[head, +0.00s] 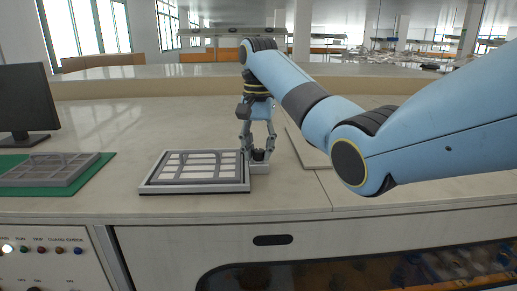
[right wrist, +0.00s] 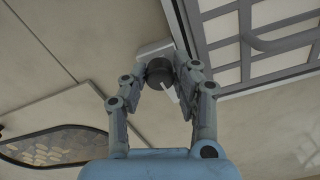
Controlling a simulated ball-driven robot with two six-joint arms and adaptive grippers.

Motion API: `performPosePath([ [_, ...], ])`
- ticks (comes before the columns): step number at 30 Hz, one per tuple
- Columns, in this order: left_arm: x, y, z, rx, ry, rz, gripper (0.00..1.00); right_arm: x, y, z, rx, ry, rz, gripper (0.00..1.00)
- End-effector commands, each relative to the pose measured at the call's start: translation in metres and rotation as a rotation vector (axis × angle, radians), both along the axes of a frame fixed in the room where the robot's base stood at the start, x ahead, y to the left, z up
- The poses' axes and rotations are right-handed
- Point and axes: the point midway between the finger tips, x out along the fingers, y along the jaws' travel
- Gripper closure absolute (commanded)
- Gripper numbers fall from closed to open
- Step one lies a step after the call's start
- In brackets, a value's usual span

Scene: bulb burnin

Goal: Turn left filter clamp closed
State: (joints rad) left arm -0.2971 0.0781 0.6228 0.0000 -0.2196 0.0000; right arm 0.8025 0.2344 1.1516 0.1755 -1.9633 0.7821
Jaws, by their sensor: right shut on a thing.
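A black round clamp knob (head: 258,156) sits on a small pale base block (head: 260,168) at the right edge of the grey filter frame (head: 196,188). My right gripper (head: 259,150) points down over it, with its fingers shut on the knob's sides. In the right wrist view the knob (right wrist: 158,70) lies between the fingertips and shows a pale pointer aimed down and right. The pale block (right wrist: 154,49) shows behind it. The fingers partly hide the knob in the head view. I see no other clamp. My left gripper is out of view.
A second grey frame (head: 45,170) lies on a green mat (head: 98,172) at the left, below a dark monitor (head: 26,98). A flat pale panel (head: 308,150) lies right of the knob. The counter behind the filter frame is clear.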

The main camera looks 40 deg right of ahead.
Motion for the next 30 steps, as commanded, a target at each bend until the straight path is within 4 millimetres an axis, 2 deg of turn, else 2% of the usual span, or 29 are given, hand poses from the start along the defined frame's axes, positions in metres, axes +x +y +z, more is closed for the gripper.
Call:
performPosePath([
  [30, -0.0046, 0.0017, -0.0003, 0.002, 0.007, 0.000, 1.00, -0.0005, -0.0013, -0.0001, 0.000, 0.000, 0.935, 1.00],
])
